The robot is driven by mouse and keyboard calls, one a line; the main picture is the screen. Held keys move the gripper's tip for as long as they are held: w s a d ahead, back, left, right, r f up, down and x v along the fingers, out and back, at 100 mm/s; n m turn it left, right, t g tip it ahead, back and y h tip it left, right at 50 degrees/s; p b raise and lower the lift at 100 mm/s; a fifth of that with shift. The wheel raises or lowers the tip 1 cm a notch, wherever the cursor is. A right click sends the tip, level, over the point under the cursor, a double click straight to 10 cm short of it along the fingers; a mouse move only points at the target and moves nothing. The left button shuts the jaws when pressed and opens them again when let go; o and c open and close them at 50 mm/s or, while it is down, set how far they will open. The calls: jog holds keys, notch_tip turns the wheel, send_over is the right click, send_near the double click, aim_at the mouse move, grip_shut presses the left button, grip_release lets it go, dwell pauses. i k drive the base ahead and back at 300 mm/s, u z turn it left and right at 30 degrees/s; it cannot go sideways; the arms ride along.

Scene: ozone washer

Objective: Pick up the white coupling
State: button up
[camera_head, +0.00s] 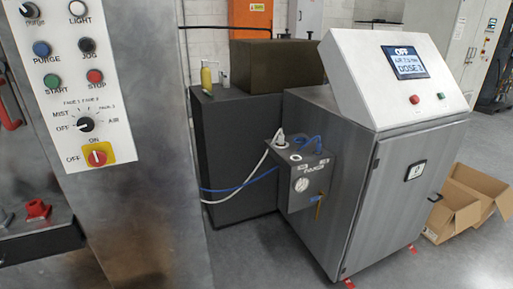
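A small white coupling (280,140) sits upright on top of a grey metal box on the side of the dosing cabinet. A white hose (247,180) runs from it down to the left. My gripper is not in view.
The dosing cabinet (390,190) with a screen stands at right, cardboard boxes (465,205) beyond it. A metal control panel column (140,140) fills the left foreground. A yellow bottle (206,76) stands on a dark cabinet. Hoses cross the gap over grey floor.

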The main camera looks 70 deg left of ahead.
aim_at(281, 137)
jog(key=k, duration=0.15)
jog(key=u, duration=1.5)
jog(key=i, duration=2.15)
jog(key=z, duration=0.05)
